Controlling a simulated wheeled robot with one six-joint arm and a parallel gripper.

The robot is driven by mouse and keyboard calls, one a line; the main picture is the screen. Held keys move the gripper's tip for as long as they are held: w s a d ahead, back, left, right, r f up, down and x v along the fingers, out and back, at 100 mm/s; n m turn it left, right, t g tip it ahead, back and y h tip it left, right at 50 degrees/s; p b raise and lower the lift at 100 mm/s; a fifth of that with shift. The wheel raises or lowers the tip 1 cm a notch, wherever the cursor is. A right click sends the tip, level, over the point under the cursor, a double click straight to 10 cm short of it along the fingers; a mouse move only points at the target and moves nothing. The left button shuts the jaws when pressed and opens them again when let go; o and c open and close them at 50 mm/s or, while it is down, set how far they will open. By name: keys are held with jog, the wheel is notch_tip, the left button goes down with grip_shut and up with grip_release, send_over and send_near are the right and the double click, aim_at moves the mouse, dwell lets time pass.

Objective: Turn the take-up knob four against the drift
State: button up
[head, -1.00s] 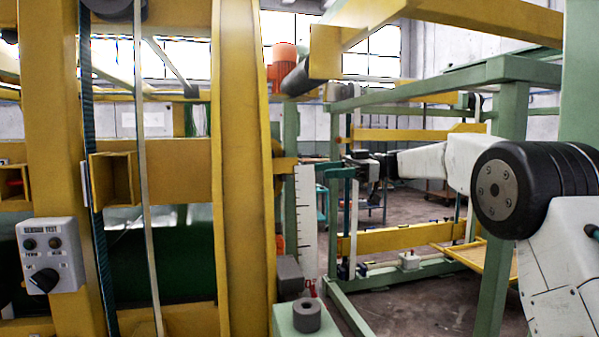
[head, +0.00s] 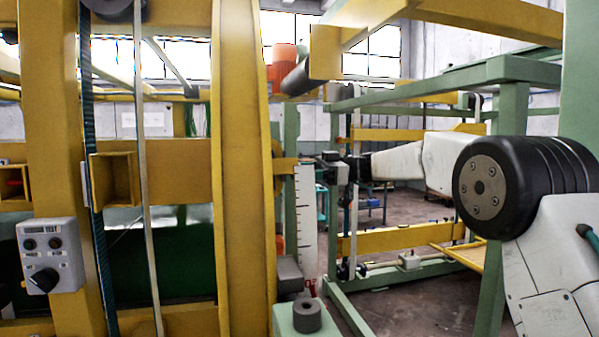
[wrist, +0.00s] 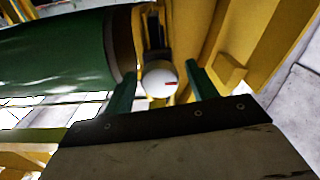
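In the wrist view, a white round knob (wrist: 159,82) with a short red mark on its right side sits on a dark mount by yellow framework. My gripper (wrist: 160,72) is open, its two green fingers on either side of the knob in the picture. A gap shows between the knob and each finger. I cannot tell how far the fingers reach in depth. In the head view, the dark wrist end of my arm (head: 332,167) is by the right side of the tall yellow ring frame (head: 243,170). The knob and fingertips cannot be made out there.
A large green cylinder (wrist: 60,62) lies left of the knob in the wrist view, and a yellow beam (wrist: 265,40) runs close on the right. In the head view, a white marked scale (head: 306,215) and a grey control box (head: 50,255) stand nearby.

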jog(key=c, duration=0.8)
jog(key=shift+m, duration=0.5)
